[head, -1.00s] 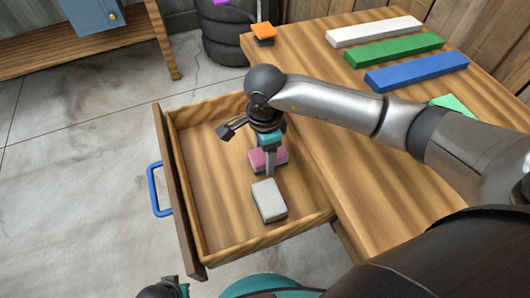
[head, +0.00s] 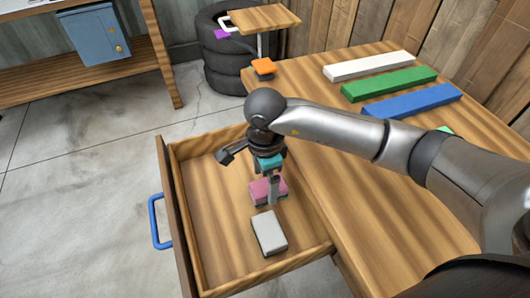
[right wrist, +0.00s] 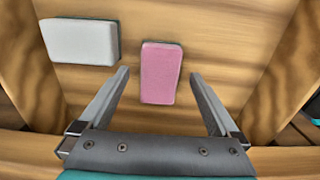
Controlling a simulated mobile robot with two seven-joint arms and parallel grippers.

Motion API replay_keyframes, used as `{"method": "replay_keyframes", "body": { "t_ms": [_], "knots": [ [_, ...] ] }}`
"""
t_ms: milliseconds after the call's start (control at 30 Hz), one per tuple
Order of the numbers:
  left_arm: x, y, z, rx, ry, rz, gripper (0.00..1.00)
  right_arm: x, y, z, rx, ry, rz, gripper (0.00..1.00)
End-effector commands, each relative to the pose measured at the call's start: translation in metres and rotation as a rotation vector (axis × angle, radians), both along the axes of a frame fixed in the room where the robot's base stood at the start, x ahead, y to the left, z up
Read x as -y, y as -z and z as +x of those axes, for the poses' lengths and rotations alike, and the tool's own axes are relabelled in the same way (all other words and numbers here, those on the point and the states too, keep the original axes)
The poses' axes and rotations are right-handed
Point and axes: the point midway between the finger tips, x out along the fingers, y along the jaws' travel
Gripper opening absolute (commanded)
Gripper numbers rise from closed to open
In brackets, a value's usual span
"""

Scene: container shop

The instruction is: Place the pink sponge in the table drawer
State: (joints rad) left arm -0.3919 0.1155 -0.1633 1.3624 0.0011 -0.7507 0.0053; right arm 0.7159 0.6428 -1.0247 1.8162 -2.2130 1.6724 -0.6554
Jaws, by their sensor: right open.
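The pink sponge (head: 262,192) lies on the floor of the open table drawer (head: 217,225), beside a white-grey sponge (head: 269,232). My right gripper (head: 273,198) reaches down into the drawer over the pink sponge and partly hides it in the head view. In the right wrist view the pink sponge (right wrist: 161,72) lies between and just beyond the two spread fingers of the right gripper (right wrist: 160,80), with a gap on each side. The white-grey sponge (right wrist: 80,41) is to its left there. My left gripper is not in view.
The wooden table (head: 385,200) stands right of the drawer, bearing white (head: 370,65), green (head: 389,83) and blue (head: 412,101) bars and an orange sponge (head: 263,67). The drawer has a blue handle (head: 156,222). Tyres (head: 225,65) stand behind; the floor at left is clear.

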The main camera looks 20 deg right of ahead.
Motion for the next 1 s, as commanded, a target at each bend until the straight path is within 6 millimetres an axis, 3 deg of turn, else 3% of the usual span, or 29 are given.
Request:
{"method": "replay_keyframes", "body": {
  "t_ms": [600, 1000],
  "knots": [
    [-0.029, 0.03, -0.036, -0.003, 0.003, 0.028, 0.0, 0.0, -0.083, 0.001, 0.002, 0.0, 0.0, 0.97],
    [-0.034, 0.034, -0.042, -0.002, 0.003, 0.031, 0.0, 0.001, -0.093, 0.0, 0.0, 0.001, 0.0, 0.97]
  ]
}}
